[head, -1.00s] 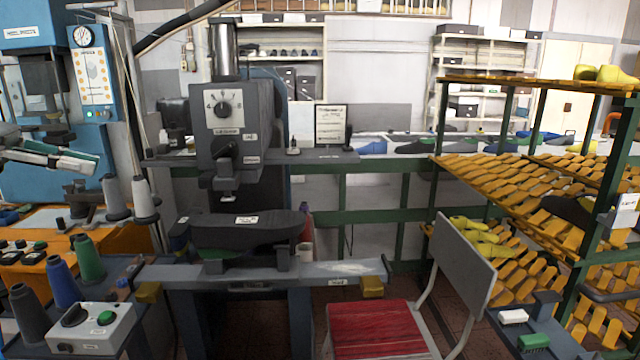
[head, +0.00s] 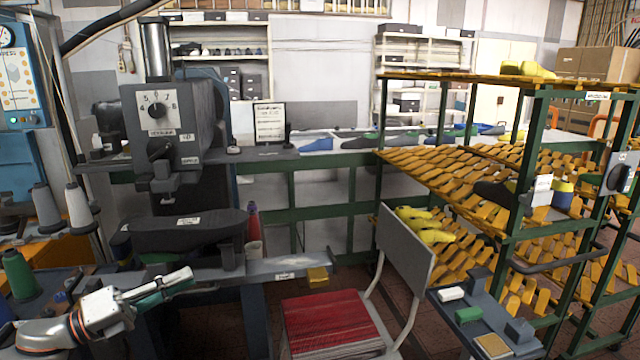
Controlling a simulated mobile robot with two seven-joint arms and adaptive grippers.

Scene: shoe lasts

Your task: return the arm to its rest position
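My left arm comes in from the lower left, with an orange-banded wrist joint. Its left gripper (head: 178,281) points to the right, in front of the grey bench of the press. The fingers are seen from the side and blend with the dark background, so I cannot tell whether they are open or shut. I see no object clearly held in them. My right gripper is not in view.
The grey press (head: 160,125) stands behind the gripper, with a dark shoe-shaped form (head: 185,232) below its head. Thread cones (head: 47,207) are at left. A red-seated chair (head: 330,322) and a rack (head: 540,150) of yellow-orange lasts are at right.

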